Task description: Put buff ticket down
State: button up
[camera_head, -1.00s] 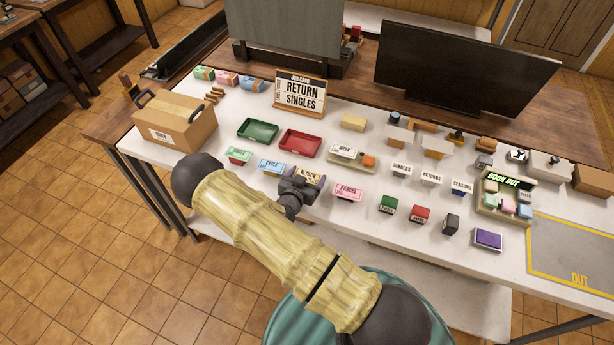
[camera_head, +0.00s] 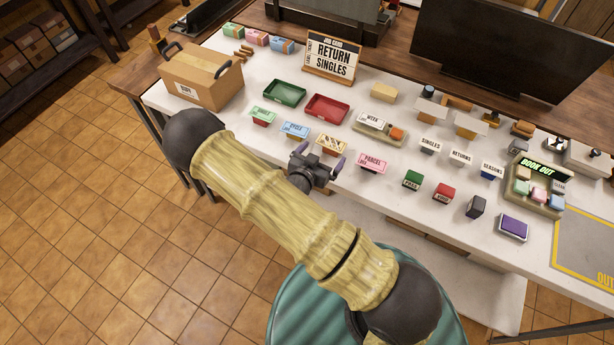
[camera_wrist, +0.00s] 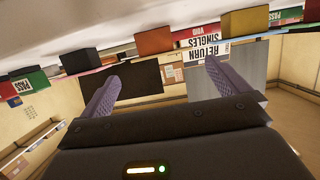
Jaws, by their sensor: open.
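A buff ticket (camera_head: 331,145) with dark print stands in the front row on the white table, between the blue ticket (camera_head: 295,130) and the pink PARCEL ticket (camera_head: 372,163). My gripper (camera_head: 320,160) is open just in front of it, towards the table's front edge. Its purple fingers are spread apart. In the wrist view the two fingers (camera_wrist: 160,88) show with nothing held between them. The scene is upside down there, and I cannot tell which block is the buff ticket. The job card (camera_head: 333,56) reads RETURN SINGLES.
A green tray (camera_head: 285,101) and a red tray (camera_head: 345,117) lie behind the tickets. A cardboard box (camera_head: 238,96) stands at left. Green and red stamp blocks (camera_head: 413,180) and a BOOK OUT stand (camera_head: 562,206) are to the right. A marked OUT area (camera_head: 585,245) is bare.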

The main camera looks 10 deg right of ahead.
jog(key=b+v, duration=0.2)
jog(key=v, duration=0.7)
jog(key=shift+s+r, duration=0.2)
jog(key=shift+s, duration=0.05)
jog(key=shift+a, duration=0.1)
jog(key=s+d+r+n+g+y, duration=0.3)
jog(key=s+d+r+g+y, duration=0.1)
jog(key=r, duration=0.3)
jog(key=s+d+r+n+g+y, duration=0.4)
jog(key=r+g, duration=0.1)
jog(key=r, duration=0.2)
jog(key=shift+s+d+y, duration=0.3)
jog(key=shift+s+d, duration=0.05)
jog(key=shift+r, duration=0.1)
jog(key=shift+c, duration=0.4)
